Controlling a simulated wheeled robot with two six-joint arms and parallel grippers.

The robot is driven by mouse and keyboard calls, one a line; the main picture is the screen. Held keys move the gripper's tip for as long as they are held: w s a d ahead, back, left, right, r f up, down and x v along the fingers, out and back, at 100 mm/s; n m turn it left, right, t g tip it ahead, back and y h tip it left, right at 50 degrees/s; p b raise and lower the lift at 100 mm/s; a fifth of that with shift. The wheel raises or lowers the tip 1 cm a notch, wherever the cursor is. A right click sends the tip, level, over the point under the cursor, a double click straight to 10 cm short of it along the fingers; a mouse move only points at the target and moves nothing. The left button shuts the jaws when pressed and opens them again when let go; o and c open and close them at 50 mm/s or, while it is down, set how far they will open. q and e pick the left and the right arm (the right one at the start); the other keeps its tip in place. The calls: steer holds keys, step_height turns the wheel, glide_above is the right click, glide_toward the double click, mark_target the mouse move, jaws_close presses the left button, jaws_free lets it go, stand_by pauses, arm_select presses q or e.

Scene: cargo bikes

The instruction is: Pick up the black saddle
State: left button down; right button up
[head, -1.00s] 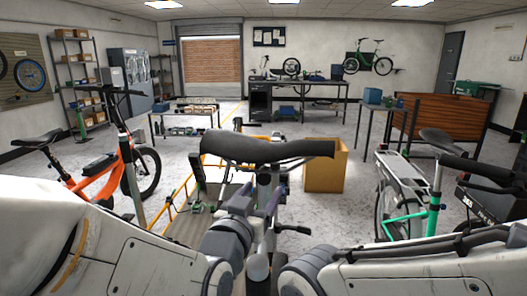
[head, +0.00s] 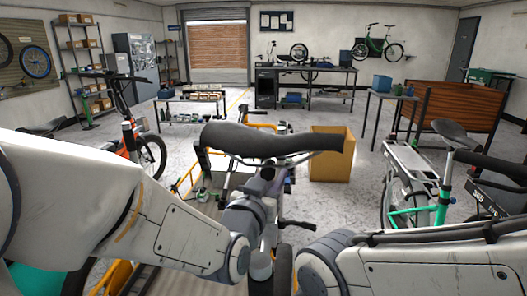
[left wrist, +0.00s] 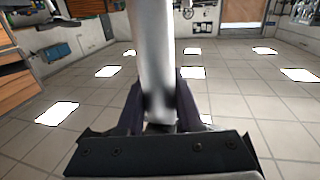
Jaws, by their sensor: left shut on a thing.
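The black saddle (head: 265,142) is in the middle of the head view, long and dark, its wide end to the left. My left gripper (head: 268,183) is just below it, at the end of the arm from the left. In the left wrist view, a silver-grey tube (left wrist: 152,55) stands between the two dark fingers (left wrist: 157,108), which are shut on it. It looks like the saddle's post; the saddle itself is not clear in that view. My right arm (head: 400,260) comes in from the right; its gripper is not visible.
A bike frame and wheel are partly hidden below the saddle. A yellow box (head: 332,155) stands behind it to the right. A green and grey cargo bike (head: 440,190) is on the right, an orange bike (head: 130,125) on the left.

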arm_select(q)
steer(key=shift+r, duration=0.2)
step_height(320, 180, up, 10)
steer(key=p, duration=0.3)
steer(key=shift+r, duration=0.1)
step_height(320, 180, up, 10)
steer(key=p, duration=0.7)
steer(key=shift+p, duration=0.4)
stand_by(1.1)
steer(key=shift+w+f, duration=0.1)
steer(key=shift+f, duration=0.15)
